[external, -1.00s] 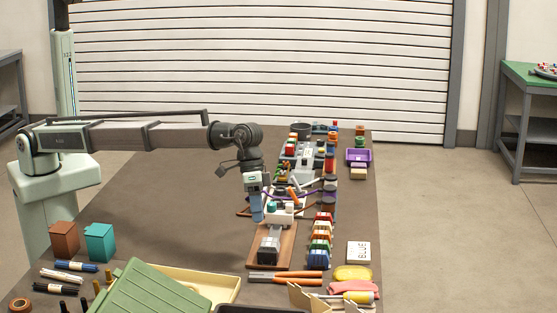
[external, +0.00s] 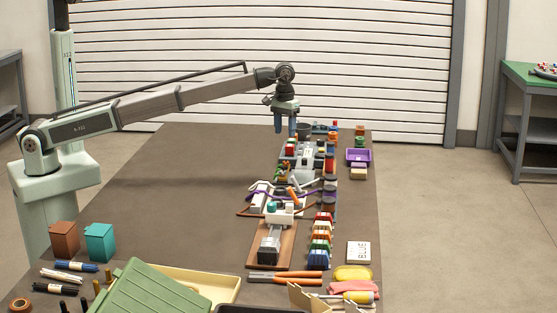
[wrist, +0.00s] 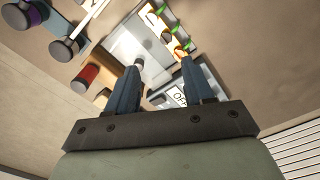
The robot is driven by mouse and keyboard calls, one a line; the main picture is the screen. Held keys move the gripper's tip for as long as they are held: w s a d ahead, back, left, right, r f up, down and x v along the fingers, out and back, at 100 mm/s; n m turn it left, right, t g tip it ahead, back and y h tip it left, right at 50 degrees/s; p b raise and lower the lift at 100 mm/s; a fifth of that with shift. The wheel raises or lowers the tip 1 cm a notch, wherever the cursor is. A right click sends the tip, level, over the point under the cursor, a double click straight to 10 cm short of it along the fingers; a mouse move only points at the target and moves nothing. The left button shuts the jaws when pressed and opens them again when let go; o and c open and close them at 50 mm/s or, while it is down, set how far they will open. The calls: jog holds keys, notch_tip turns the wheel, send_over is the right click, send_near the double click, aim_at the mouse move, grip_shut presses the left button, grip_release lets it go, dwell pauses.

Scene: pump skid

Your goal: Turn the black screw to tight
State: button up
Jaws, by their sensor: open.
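My gripper (external: 285,126) is raised above the far end of the long table, over the far part of the pump skid (external: 305,158). Its two blue-grey fingers are apart with nothing between them. In the wrist view my gripper (wrist: 160,68) hangs over a pale metal plate (wrist: 145,45), with the fingertips not visibly touching anything. I cannot single out the black screw for sure in either view.
An orange part with green tabs (wrist: 165,28) and a red capped cylinder (wrist: 85,78) lie near the fingers. A purple tray (external: 358,157) stands to the right.

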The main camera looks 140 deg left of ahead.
aim_at(284, 168)
jog(key=f, duration=0.9)
jog(key=s+f, duration=0.1)
jog(key=f, duration=0.3)
jog(key=shift+a+f, duration=0.3)
jog(key=shift+f, duration=0.05)
grip_shut()
